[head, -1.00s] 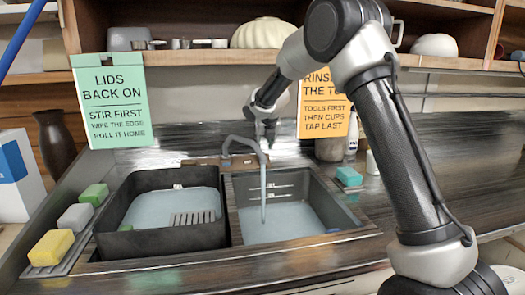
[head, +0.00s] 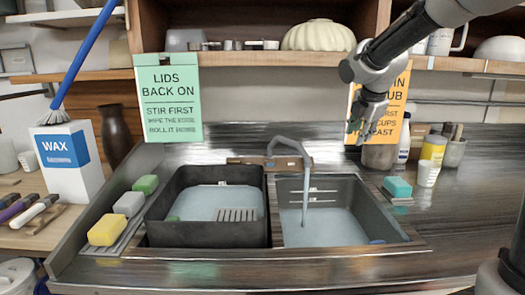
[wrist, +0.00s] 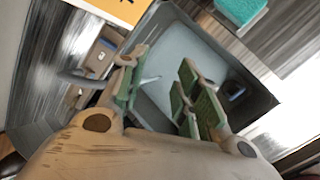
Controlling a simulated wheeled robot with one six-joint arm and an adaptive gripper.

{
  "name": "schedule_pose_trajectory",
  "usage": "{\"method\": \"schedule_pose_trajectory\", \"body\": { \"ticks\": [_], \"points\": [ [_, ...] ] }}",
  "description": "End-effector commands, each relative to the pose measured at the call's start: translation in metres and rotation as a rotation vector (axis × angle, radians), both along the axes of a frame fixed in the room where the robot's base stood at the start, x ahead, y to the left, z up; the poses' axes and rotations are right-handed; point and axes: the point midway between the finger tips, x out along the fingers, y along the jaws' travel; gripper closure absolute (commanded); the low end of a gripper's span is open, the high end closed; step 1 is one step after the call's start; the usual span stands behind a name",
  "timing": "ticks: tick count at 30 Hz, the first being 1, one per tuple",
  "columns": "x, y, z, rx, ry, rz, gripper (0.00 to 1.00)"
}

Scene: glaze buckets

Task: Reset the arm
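My gripper (head: 360,130) hangs from the raised arm at the upper right in the head view, in front of the orange sign and above the back of the counter. In the wrist view my gripper (wrist: 158,90) has its two green-padded fingers apart with nothing between them. Beyond the fingers the right sink basin (wrist: 182,50) shows below. In the head view that basin (head: 398,232) holds pale water, and a stream runs into it from the faucet (head: 290,142). The gripper touches nothing that I can see.
A black tub (head: 160,232) sits in the left basin. Yellow (head: 107,231), grey and green sponges lie left of it. A teal sponge (head: 398,187), cups and bottles stand right of the sink. A shelf (head: 240,60) overhangs the counter. The right counter is clear in front.

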Motion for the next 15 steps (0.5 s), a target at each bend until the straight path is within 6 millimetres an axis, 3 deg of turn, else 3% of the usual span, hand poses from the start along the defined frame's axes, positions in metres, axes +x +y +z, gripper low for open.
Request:
{"method": "schedule_pose_trajectory", "body": {
  "ticks": [1, 4, 9, 12, 15],
  "points": [
    [-0.036, -0.014, 0.010, 0.092, -0.004, -0.162, 0.67],
    [-0.109, -0.036, 0.015, 0.295, 0.007, -0.525, 0.67],
    [-0.225, -0.055, 0.002, 0.611, 0.022, -1.117, 0.67],
    [-0.276, -0.058, -0.013, 0.749, 0.030, -1.397, 0.67],
    [-0.309, -0.057, -0.027, 0.844, 0.038, -1.597, 0.67]
  ]
}}
